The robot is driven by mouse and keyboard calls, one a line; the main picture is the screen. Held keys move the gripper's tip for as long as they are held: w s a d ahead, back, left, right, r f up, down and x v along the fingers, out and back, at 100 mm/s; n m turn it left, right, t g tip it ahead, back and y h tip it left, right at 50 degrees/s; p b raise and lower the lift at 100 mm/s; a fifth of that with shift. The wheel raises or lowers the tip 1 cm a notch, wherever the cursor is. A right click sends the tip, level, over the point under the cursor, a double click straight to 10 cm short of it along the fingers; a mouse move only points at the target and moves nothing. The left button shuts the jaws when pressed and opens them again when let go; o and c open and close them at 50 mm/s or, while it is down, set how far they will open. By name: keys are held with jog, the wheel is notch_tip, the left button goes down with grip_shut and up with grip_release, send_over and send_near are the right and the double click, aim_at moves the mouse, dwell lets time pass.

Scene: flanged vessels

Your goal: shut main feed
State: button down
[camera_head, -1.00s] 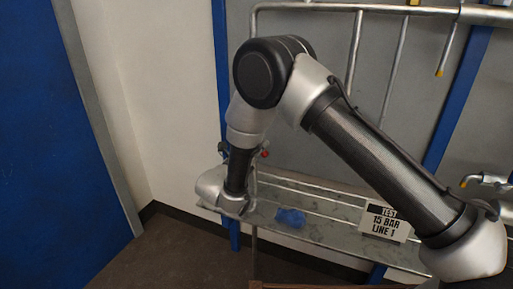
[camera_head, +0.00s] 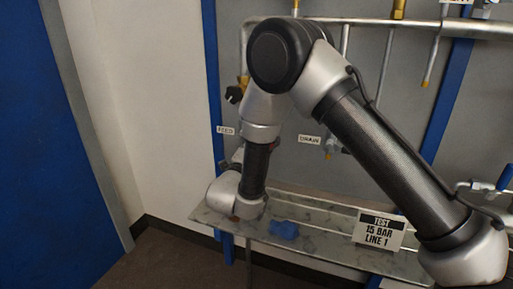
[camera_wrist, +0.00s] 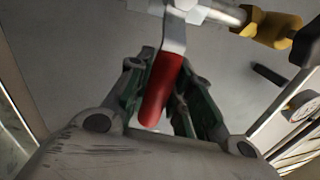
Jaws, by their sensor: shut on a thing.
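A red lever handle (camera_wrist: 162,88) on a metal valve stem shows in the wrist view, between the fingers of my gripper (camera_wrist: 163,78). The gripper is shut on this handle. The lever joins a silver pipe fitting (camera_wrist: 195,12) at the top of that view. In the head view a FEED label (camera_head: 226,130) is on the blue post left of my arm. My gripper is mostly hidden behind my own arm there, so the handle's angle to its pipe cannot be told from that view.
A yellow fitting (camera_wrist: 268,26) and a gauge (camera_wrist: 303,106) are right of the handle. In the head view, a DRAIN label (camera_head: 309,139), a blue lump (camera_head: 284,229) and a TEST 15 BAR LINE 1 sign (camera_head: 380,231) are near the shelf (camera_head: 330,232). A blue-handled valve (camera_head: 504,178) is far right.

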jog(key=shift+r+n, duration=0.4)
jog(key=shift+n, duration=0.3)
jog(key=c, duration=1.3)
grip_release()
jog(key=shift+a, duration=0.1)
jog(key=shift+o, duration=0.2)
jog(key=v, duration=1.2)
jog(key=shift+f, duration=0.1)
